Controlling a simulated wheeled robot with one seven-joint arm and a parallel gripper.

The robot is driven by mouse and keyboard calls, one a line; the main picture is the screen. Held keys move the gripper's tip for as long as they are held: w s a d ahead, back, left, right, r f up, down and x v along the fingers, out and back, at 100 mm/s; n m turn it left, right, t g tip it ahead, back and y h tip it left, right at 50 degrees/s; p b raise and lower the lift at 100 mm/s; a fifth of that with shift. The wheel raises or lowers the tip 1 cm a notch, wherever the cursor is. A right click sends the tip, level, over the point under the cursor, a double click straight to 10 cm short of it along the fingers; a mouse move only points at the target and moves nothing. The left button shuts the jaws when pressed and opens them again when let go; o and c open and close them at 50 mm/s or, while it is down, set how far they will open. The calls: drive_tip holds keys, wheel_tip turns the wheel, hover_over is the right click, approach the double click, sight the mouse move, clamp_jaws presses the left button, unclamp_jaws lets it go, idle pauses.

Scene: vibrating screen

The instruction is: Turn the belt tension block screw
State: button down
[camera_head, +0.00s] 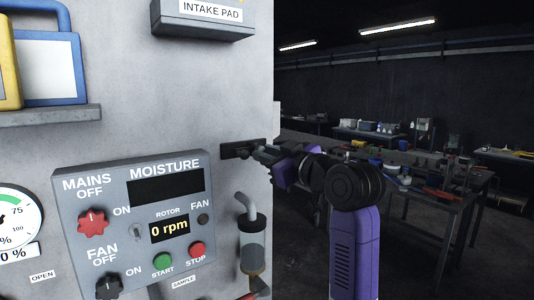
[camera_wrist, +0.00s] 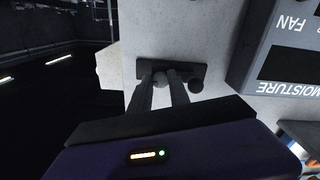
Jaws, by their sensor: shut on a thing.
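The belt tension block (camera_head: 236,150) is a dark bar on the pale panel, near the panel's right edge in the head view. In the wrist view the block (camera_wrist: 187,70) lies flat on the pale wall. A small grey round screw head (camera_wrist: 163,79) shows in front of it, between my fingers. My gripper (camera_wrist: 161,86) is shut on this screw, one finger on each side. In the head view my gripper (camera_head: 262,154) reaches the block from the right; its fingertips and the screw are hard to make out there.
The control box (camera_head: 130,215) with switches and a 0 rpm display is left of my gripper. A clear cylinder (camera_head: 253,240) hangs below. Work tables (camera_head: 440,185) stand behind at right.

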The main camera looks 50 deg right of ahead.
drive_tip(key=shift+f, duration=0.15)
drive_tip(key=c, duration=1.5)
unclamp_jaws()
drive_tip(key=shift+c, duration=0.2)
drive_tip(key=o, duration=0.3)
drive_tip(key=shift+o, duration=0.2)
drive_tip(key=shift+s, duration=0.1)
drive_tip(key=b+v, duration=0.2)
drive_tip(key=v, duration=0.5)
drive_tip(key=shift+s, duration=0.3)
drive_tip(key=shift+a, duration=0.1)
